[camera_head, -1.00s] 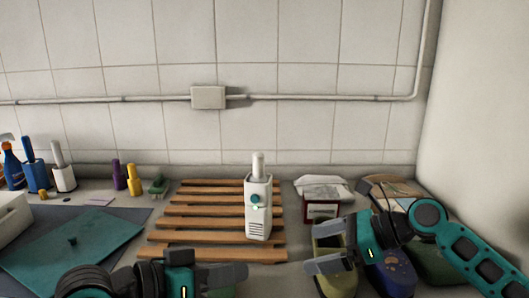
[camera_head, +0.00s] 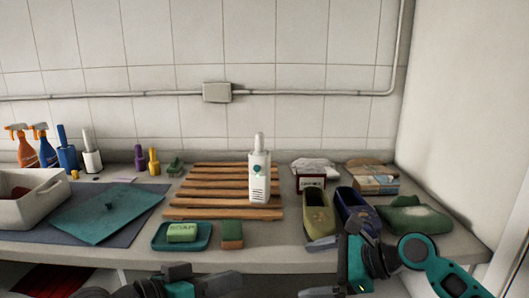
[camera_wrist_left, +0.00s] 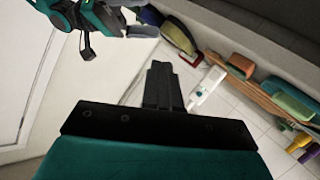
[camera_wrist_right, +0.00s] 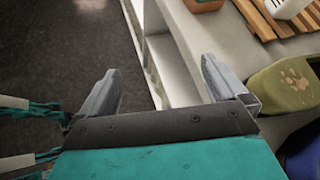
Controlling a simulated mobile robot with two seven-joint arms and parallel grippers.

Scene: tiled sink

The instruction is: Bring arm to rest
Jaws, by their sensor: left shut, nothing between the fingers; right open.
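My left gripper (camera_head: 225,284) is low in the head view, in front of the counter's front edge. Its fingers are pressed together and empty, as the left wrist view (camera_wrist_left: 162,86) shows. My right gripper (camera_head: 318,268) is at the counter's front edge, below the olive bin. Its two fingers are spread apart with nothing between them in the right wrist view (camera_wrist_right: 163,80). Both grippers are apart from the items on the counter.
A teal soap tray (camera_head: 160,240) and a sponge (camera_head: 231,235) lie near the front edge. An olive bin (camera_head: 318,221) and blue bin (camera_head: 352,206) stand right. Dark open floor (camera_wrist_right: 60,60) shows beside the counter.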

